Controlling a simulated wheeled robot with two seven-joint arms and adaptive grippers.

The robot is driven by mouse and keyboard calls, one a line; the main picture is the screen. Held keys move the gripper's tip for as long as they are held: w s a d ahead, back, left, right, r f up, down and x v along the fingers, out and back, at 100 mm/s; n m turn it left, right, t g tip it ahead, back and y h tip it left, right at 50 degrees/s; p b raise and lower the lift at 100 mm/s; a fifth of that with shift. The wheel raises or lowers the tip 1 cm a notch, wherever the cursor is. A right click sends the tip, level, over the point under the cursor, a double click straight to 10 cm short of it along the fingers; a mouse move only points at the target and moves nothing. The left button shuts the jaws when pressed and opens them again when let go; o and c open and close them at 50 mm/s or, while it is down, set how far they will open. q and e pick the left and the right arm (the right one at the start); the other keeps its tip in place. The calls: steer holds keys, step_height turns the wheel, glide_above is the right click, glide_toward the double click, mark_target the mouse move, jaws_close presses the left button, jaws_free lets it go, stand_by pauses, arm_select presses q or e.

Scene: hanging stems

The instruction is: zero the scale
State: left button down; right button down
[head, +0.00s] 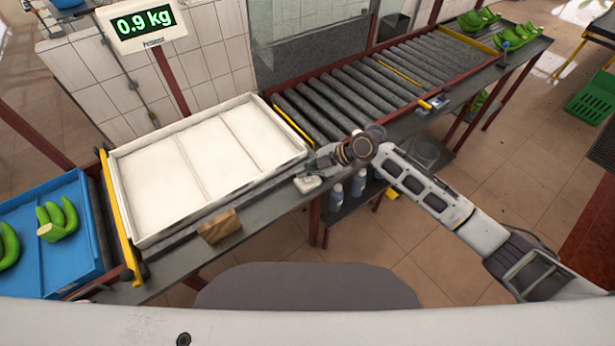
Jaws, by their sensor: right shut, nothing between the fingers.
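The scale's display (142,23) stands on a red post at the upper left and reads 0.9 kg in green. A wide white tray (183,168) with shallow dividing ridges lies in front of it, with nothing in it. A small pale box (307,184) sits on the grey ledge at the tray's near right corner; any button on it is too small to make out. My right gripper (314,168) is shut and empty, just above and behind this box; I cannot tell if they touch. My left gripper is not in view.
A wooden block (219,227) lies on the ledge in front of the tray. A blue tray (76,245) with green bananas (57,218) is at left. A roller conveyor (360,90) runs to the right, with bottles (359,182) below it. A green crate (591,98) stands far right.

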mark_target(307, 180)
steer(key=shift+f+b, duration=0.8)
steer(key=shift+f, duration=0.15)
stand_by(1.8)
steer(key=shift+r, duration=0.1)
stand_by(0.3)
steer(key=shift+r+p, duration=0.5)
steer(key=shift+r, duration=0.35)
steer(key=shift+r+p, duration=1.55)
steer(key=shift+r, duration=1)
steer(key=shift+f, duration=0.1)
